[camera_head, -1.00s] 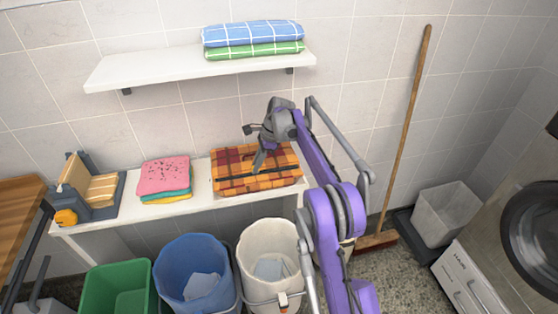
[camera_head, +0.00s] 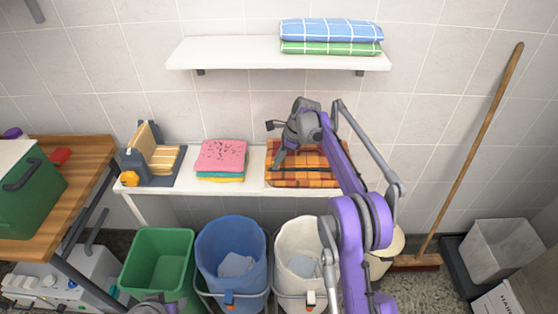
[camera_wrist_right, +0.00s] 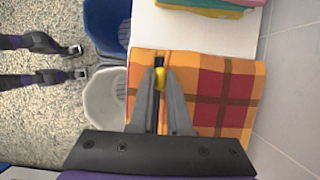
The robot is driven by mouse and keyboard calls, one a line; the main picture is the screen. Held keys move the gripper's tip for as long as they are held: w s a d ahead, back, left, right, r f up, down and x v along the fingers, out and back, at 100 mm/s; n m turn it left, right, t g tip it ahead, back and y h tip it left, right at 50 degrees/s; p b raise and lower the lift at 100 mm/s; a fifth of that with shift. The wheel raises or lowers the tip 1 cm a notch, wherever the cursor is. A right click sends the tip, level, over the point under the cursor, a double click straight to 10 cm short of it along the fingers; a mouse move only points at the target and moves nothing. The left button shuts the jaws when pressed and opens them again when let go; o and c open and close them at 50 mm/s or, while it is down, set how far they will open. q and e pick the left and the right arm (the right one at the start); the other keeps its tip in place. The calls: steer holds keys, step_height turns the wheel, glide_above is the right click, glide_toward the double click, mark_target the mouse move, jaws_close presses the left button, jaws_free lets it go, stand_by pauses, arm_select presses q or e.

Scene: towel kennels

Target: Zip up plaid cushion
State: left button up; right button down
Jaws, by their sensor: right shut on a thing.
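The plaid cushion (camera_head: 318,172), orange, yellow and dark red, lies flat on the white bench. It fills much of the right wrist view (camera_wrist_right: 225,95). A dark zip line (camera_wrist_right: 154,62) runs along it. My right gripper (camera_head: 279,163) is low over the cushion's left end. In the right wrist view its fingers (camera_wrist_right: 160,88) are shut on a small yellow zip pull (camera_wrist_right: 160,77), near the cushion end beside the towels. The fingers hide part of the zip behind them. A grey part at the head view's bottom edge may be my left gripper (camera_head: 150,305); its jaws cannot be made out.
Folded towels (camera_head: 221,157) lie left of the cushion on the white bench (camera_head: 255,163). Green (camera_head: 158,262), blue (camera_head: 232,258) and white (camera_head: 300,260) bins stand in front. A shelf (camera_head: 240,55) with folded towels is above. A broom (camera_head: 472,150) leans at the right.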

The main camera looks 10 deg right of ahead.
steer(key=c, duration=0.9)
jaws_free()
steer(key=shift+o, duration=0.2)
steer(key=v, duration=0.7)
steer(key=shift+r, duration=0.2)
steer(key=shift+d, duration=0.1)
